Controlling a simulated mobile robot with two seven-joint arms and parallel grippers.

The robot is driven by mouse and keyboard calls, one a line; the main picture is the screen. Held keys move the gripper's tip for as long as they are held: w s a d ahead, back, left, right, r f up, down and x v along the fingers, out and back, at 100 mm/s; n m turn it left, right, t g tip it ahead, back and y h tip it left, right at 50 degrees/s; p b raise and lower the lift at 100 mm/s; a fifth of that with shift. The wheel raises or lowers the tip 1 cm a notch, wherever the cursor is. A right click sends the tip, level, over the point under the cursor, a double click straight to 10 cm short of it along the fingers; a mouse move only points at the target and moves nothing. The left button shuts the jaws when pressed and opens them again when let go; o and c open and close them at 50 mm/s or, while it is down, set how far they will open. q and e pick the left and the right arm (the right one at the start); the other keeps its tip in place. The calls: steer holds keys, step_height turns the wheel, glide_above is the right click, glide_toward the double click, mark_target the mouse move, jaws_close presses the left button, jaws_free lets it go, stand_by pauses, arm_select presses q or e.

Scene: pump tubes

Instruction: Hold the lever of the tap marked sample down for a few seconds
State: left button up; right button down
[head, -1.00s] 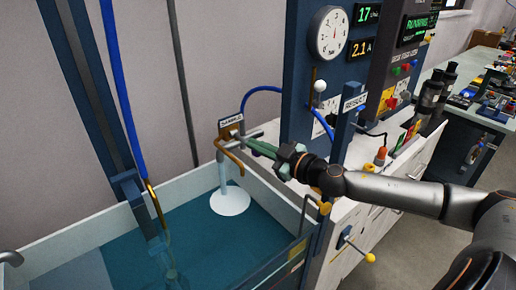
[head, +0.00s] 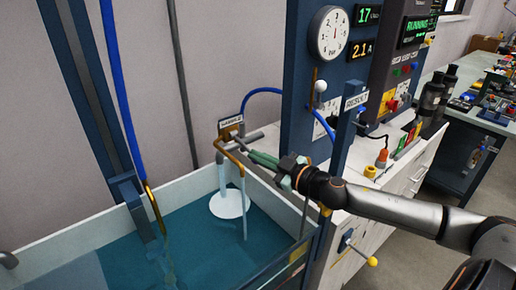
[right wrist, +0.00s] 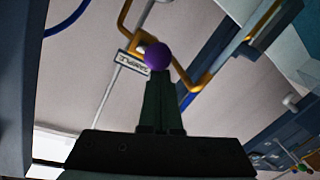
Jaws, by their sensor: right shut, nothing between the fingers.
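The tap marked SAMPLE (head: 231,128) is on the wall side of the tank, with a bent brass spout (head: 229,155). A thin pale stream (head: 245,212) runs from the spout's end down into the tank. My right gripper (head: 251,153) is shut and empty, with its green fingers beside the tap. In the right wrist view, a purple ball (right wrist: 157,56), apparently the lever's knob, sits at the tips of my right gripper (right wrist: 160,76). The SAMPLE plate (right wrist: 133,63) shows behind it. Exact contact is hard to tell. My left gripper is not in view.
The water tank's pale rim (head: 95,236) surrounds blue-green water. A yellow-knobbed handle (head: 371,261) sticks out below my right arm.

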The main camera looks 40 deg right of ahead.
steer(key=shift+d+f, duration=0.1)
steer(key=shift+f, duration=0.05)
steer(key=p+v, duration=0.1)
steer(key=v, duration=1.1)
steer(key=shift+s+r, duration=0.2)
steer(key=shift+s, duration=0.05)
stand_by(0.6)
